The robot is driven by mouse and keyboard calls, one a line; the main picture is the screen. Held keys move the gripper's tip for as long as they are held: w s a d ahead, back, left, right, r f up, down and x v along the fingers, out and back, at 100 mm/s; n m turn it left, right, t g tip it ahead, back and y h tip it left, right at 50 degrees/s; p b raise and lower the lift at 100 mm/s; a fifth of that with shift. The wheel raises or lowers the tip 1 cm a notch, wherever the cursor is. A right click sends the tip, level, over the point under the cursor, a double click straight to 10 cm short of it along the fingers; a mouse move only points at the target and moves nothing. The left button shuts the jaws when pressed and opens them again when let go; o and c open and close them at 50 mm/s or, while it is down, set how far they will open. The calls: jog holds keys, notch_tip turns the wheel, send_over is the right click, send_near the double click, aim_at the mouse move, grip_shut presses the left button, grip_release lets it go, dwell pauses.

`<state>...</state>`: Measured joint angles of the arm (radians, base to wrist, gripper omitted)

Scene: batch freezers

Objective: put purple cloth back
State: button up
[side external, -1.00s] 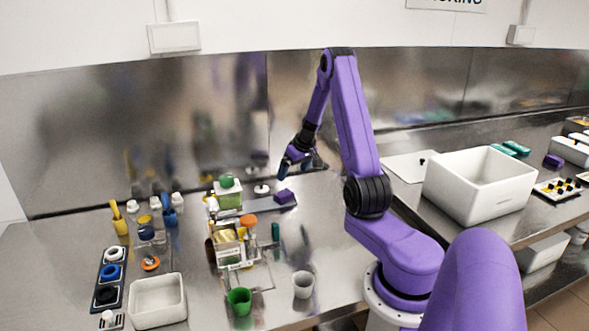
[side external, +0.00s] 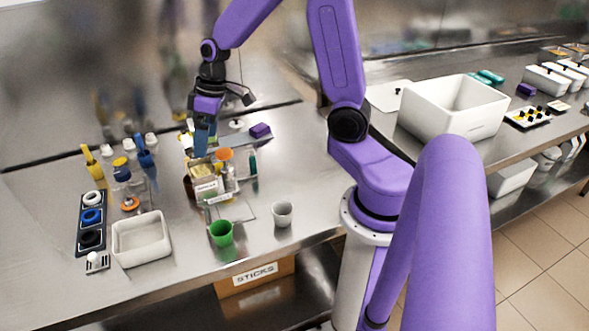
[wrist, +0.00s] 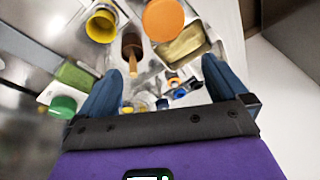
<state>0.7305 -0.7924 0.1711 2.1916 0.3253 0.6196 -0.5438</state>
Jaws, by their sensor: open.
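A small folded purple item (side external: 260,130), which looks like the cloth, lies on a flat metal tray at the back of the left counter. A similar purple item (side external: 526,89) lies on the right counter; I cannot tell which is the task's cloth. My gripper (side external: 201,148) is open and points down over the caddy (side external: 206,186), left of the nearer purple item and apart from it. In the wrist view my gripper (wrist: 163,85) shows two spread blue fingers with nothing held between them. No purple cloth shows there.
An orange lid (side external: 224,154), a green cup (side external: 221,233), a grey cup (side external: 281,214) and a white tub (side external: 142,240) stand around the caddy. Bottles (side external: 122,170) crowd the left. A large white bin (side external: 455,108) is on the right counter.

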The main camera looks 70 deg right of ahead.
jog(key=s+a+r+n+g, duration=0.2)
jog(key=s+a+n, duration=0.2)
jog(key=s+a, duration=0.6)
jog(key=s+d+r+n+h, duration=0.1)
jog(key=s+n, duration=0.3)
jog(key=s, duration=1.1)
jog(key=shift+s+d+r+n+h, duration=0.2)
jog(key=shift+n+h, duration=0.1)
jog(key=shift+h, duration=0.1)
jog(key=shift+w, duration=0.15)
